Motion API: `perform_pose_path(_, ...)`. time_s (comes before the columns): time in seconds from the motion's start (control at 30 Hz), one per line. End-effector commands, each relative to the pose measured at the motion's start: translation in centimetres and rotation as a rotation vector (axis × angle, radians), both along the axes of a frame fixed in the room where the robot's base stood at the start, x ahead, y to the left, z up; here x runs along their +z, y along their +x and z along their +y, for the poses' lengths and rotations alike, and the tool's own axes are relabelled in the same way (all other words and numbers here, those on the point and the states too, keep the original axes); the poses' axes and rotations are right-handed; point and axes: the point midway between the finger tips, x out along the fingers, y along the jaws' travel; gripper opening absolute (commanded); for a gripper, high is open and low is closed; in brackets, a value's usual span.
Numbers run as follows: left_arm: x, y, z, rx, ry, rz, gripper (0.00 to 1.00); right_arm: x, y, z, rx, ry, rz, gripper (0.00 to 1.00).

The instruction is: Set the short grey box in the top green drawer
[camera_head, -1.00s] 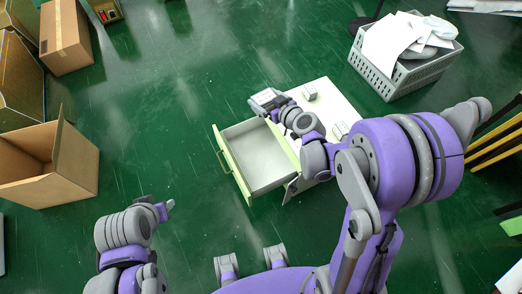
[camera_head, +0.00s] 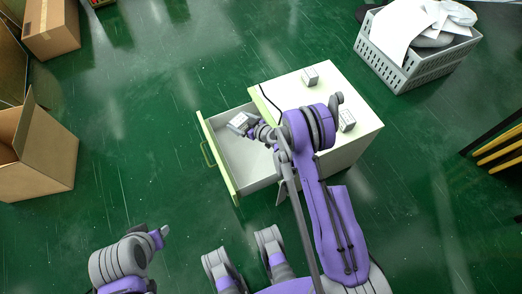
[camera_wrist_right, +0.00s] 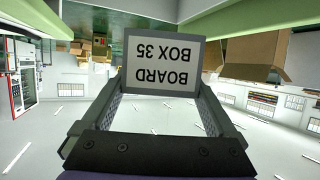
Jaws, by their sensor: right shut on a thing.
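My right gripper (camera_head: 249,127) is shut on a small grey box (camera_head: 239,121) over the open top drawer (camera_head: 215,160) of the cabinet. In the right wrist view the box (camera_wrist_right: 160,50) sits between the fingertips; its pale label reads "BOARD BOX 35", upside down. Green drawer edges show near it in that view. The drawer has a pale green front and a light grey inside, with no other thing visible in it. I cannot tell whether the box touches the drawer. My left gripper (camera_head: 160,236) is at the lower left, away from the cabinet; its jaw opening is unclear.
A grey basket of papers (camera_head: 420,65) stands at the upper right. An open cardboard box (camera_head: 38,155) is at the left. Green floor left of the drawer is clear.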

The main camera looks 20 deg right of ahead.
Motion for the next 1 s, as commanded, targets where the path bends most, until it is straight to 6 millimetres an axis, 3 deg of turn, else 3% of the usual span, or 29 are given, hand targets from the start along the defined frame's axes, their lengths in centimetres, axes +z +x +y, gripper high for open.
perform_pose_path(0.03, -0.8, 0.1, 0.0, 0.000, 0.000, 0.003, 0.45, -1.6, 0.1, 0.0, 0.003, 0.000, 0.001, 0.30)
perform_pose_path(0.4, -2.7, 0.2, 0.0, 0.000, 0.000, 0.009, 0.45, -7.9, 0.2, 0.1, 0.007, 0.001, -0.001, 0.30)
perform_pose_path(0.67, -3.2, 0.3, 0.0, 0.000, 0.000, 0.011, 0.45, -10.0, 0.2, 0.1, 0.007, 0.000, -0.001, 0.30)
perform_pose_path(0.83, -4.0, 0.4, 0.0, 0.000, 0.000, 0.013, 0.45, -12.5, 0.2, 0.1, 0.007, 0.000, -0.001, 0.30)
perform_pose_path(1.0, -4.0, 0.4, 0.0, 0.000, 0.000, 0.013, 0.45, -12.9, 0.2, 0.1, 0.007, 0.000, -0.002, 0.30)
